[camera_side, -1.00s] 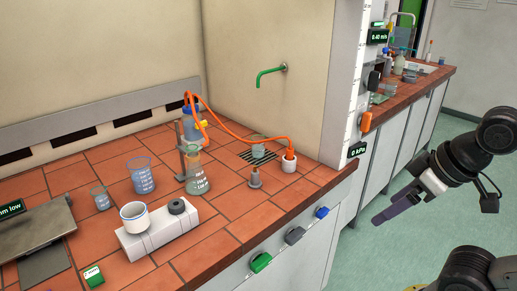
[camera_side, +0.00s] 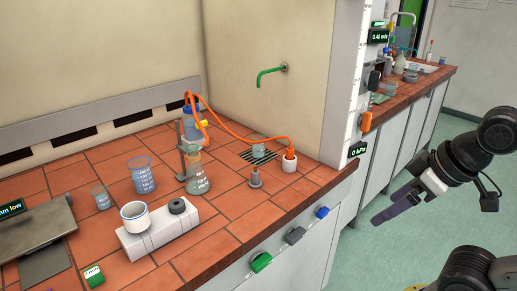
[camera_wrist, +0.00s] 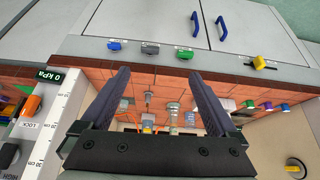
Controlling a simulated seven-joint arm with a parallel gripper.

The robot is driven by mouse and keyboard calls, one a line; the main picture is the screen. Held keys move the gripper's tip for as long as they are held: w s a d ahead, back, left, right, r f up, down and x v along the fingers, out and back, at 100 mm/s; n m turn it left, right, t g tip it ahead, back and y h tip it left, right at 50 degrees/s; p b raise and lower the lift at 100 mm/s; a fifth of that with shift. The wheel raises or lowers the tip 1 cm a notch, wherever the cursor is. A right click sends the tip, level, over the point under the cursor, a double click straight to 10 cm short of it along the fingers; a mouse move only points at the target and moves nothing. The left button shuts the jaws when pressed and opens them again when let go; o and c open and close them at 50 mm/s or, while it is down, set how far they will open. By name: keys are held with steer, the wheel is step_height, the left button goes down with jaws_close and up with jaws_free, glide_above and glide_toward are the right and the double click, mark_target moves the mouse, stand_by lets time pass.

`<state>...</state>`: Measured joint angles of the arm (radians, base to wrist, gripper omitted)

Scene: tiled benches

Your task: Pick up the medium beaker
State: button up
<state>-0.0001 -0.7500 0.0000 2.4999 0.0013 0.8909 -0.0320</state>
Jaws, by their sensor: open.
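Three beakers show in the side view. A larger one with white markings (camera_side: 142,175) stands left of the flask, a small one (camera_side: 101,198) is to its left, and another beaker (camera_side: 258,149) stands on the dark drain grid at the back. I cannot tell for sure which is the medium one. My gripper (camera_side: 396,206) is off to the right, in front of the bench and away from all beakers. In the wrist view my gripper (camera_wrist: 160,75) has its fingers wide apart with nothing held; the glassware beyond is small and partly covered by the gripper.
A white block (camera_side: 160,237) carries a white cup (camera_side: 134,216). A grey plate device (camera_side: 35,235) fills the left. Coloured valve handles (camera_side: 295,235) line the bench front.

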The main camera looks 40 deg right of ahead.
mark_target(258, 142)
steer(key=w+d+r+n+t, duration=0.1)
steer(key=w+r, duration=0.2)
steer(key=w, duration=0.8)
steer(key=w+d+r+n+t, duration=0.1)
steer(key=w+d+r, duration=0.1)
steer(key=w, duration=0.8)
steer(key=w+d+f+g, duration=0.1)
steer(key=w+d+f, duration=0.55)
steer(key=w, duration=0.25)
steer(key=d+f, duration=0.1)
steer(key=f, duration=0.2)
steer(key=w+d+f+m+g, duration=0.1)
steer(key=d+f, duration=0.1)
steer(key=f, duration=0.2)
steer(key=w+d+f+m+g, duration=0.1)
steer(key=d+f, duration=0.1)
steer(key=f, duration=0.2)
steer(key=shift+w+f, duration=0.15)
steer(key=shift+f, duration=0.05)
steer(key=shift+w+d, duration=0.1)
steer(key=shift+w, duration=0.25)
steer(key=w, duration=1.9)
steer(key=shift+w+f, duration=0.25)
steer(key=shift+f, duration=0.25)
